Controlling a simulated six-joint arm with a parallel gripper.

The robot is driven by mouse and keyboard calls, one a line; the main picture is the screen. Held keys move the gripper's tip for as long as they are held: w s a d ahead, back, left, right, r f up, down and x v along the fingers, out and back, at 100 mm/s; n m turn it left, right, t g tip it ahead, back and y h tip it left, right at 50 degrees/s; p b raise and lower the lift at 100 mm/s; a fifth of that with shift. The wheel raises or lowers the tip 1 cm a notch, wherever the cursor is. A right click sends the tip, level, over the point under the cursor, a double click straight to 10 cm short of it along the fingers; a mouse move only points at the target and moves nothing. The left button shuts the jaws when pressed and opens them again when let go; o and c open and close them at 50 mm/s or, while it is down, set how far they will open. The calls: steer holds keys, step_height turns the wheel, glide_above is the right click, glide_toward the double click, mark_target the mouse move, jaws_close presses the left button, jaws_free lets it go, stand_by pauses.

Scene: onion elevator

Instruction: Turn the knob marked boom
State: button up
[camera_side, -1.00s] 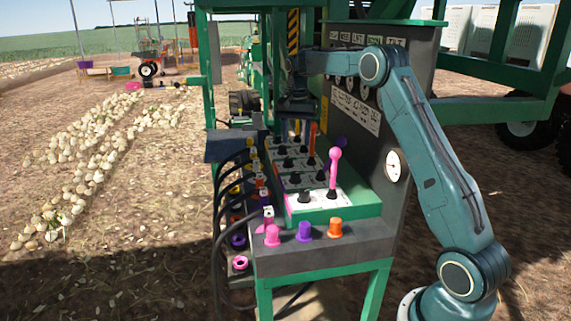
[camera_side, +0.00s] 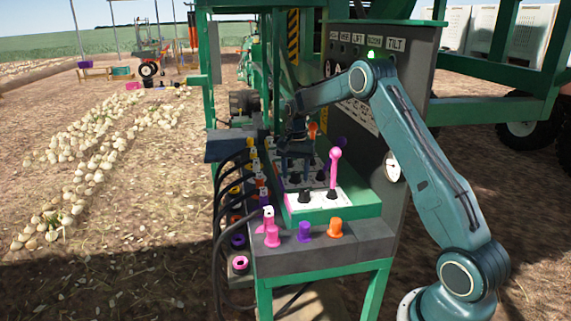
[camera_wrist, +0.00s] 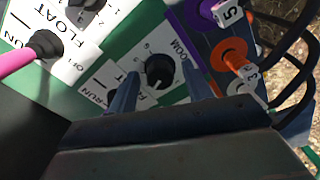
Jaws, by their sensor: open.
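The boom knob (camera_wrist: 158,70) is a round black knob on a white plate with a purple edge. Its label reads "OOM" in the wrist view, the first letter being hard to see. My gripper (camera_wrist: 161,72) is open, with one finger on each side of the knob in that view. I cannot tell whether the fingers touch it. In the side view my gripper (camera_side: 295,172) points down over the rows of controls and hides the boom knob there.
A pink lever (camera_side: 335,165) stands close to the right of my gripper. A black knob by the FLOAT label (camera_wrist: 85,5) is nearby. Purple (camera_wrist: 205,15) and orange (camera_wrist: 232,55) fittings line the edge. A green lamp (camera_side: 372,54) glows on the upright panel.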

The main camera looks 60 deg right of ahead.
steer(key=shift+f, duration=0.1)
steer(key=c, duration=1)
steer(key=shift+n, duration=0.4)
steer(key=n, duration=1.1)
steer(key=shift+n, duration=2.1)
